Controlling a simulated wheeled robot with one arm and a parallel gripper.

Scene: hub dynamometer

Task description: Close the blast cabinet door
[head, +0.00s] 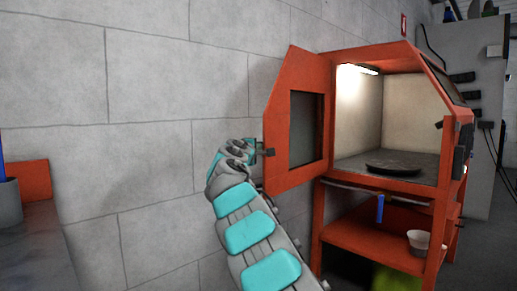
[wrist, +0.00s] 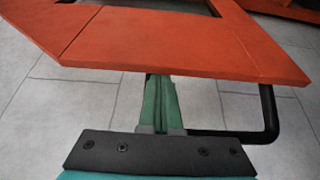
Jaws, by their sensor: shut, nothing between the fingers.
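The orange blast cabinet (head: 408,51) stands at the right in the head view, with a lit pale interior and a dark round plate inside. Its door (head: 309,80) stands open, swung out to the left, with a dark window in it. My gripper (head: 266,152) is at the door's outer left edge. In the wrist view the green fingers (wrist: 160,100) are together and empty, their tips at the edge of the orange door (wrist: 190,45). I cannot tell whether they touch it. A black bent handle (wrist: 269,112) runs from the door at the right.
A grey block wall (head: 150,85) rises behind my arm. An orange lower shelf (head: 365,240) under the cabinet holds a white cup (head: 418,241). A grey machine cabinet (head: 478,50) stands at the far right. A grey surface with a pot (head: 10,203) is at the left.

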